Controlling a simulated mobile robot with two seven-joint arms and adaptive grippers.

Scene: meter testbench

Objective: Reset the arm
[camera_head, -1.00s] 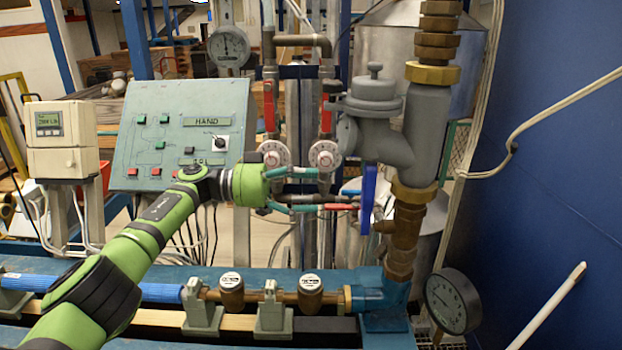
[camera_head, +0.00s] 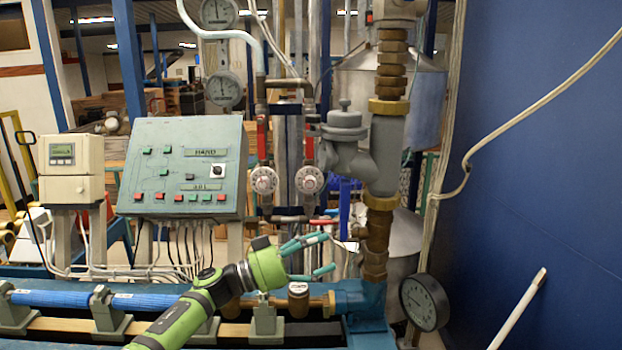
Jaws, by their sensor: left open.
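My green left arm comes in from the bottom left. Its gripper (camera_head: 328,254) is open, with teal fingers apart and pointing right. Nothing is between the fingers. It is in front of the lower pipework, above the brass-and-blue pipe of the bench, and hides part of that pipe. A blue valve handle (camera_head: 345,208) stands upright behind and above the fingertips, apart from them in the picture. My right gripper is not in view.
A control panel (camera_head: 180,125) and a meter box (camera_head: 71,155) stand at the left. Two round dials (camera_head: 264,180) sit on the pipes. A pressure gauge (camera_head: 425,302) is low at the right, near the pale rod (camera_head: 518,308). A blue wall (camera_head: 550,150) closes the right side.

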